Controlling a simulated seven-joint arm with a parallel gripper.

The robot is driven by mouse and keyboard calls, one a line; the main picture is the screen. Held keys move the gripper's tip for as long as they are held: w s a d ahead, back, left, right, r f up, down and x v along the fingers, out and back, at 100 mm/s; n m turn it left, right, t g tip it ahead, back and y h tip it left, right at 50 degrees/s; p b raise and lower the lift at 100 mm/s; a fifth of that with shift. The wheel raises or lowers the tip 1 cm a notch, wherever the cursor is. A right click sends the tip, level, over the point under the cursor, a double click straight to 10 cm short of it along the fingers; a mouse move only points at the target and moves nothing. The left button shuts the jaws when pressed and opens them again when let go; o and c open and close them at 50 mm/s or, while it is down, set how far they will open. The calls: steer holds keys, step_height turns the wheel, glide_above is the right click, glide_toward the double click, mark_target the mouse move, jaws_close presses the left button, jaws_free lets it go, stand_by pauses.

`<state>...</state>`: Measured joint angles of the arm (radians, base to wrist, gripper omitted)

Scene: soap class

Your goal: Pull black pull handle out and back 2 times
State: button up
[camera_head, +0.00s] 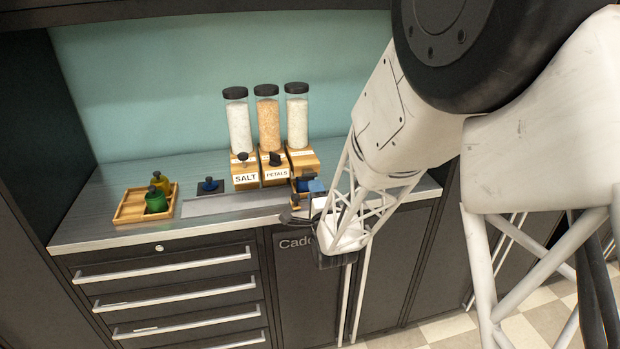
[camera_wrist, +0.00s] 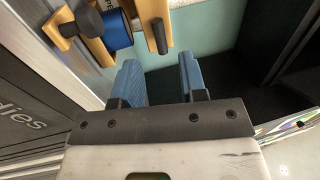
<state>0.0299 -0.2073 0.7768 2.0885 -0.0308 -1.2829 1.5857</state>
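Black pull handles stand at the front of the wooden dispensers: one on the SALT block (camera_head: 242,157) and one on the PETALS block (camera_head: 275,159). The frames do not show which one is meant. The third dispenser's front is partly hidden behind a blue item and my gripper. In the wrist view a black handle (camera_wrist: 158,37) sticks out from a wooden block, beyond the fingertips. My gripper (camera_wrist: 158,72) has two blue fingers standing apart with nothing between them. In the head view my gripper (camera_head: 316,193) is at the counter's front edge, right of the labelled blocks.
A wooden tray (camera_head: 130,208) with a green and a yellow container sits at the left. A black-knobbed blue item (camera_head: 209,185) is set in the counter. A blue container (camera_wrist: 117,30) is close to my left finger in the wrist view. Drawers (camera_head: 165,265) are below.

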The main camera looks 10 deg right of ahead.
mark_target(307, 170)
steer(key=w+r, duration=0.1)
steer(key=w, duration=0.5)
steer(key=shift+r, duration=0.1)
steer(key=shift+c, duration=0.2)
jaws_close()
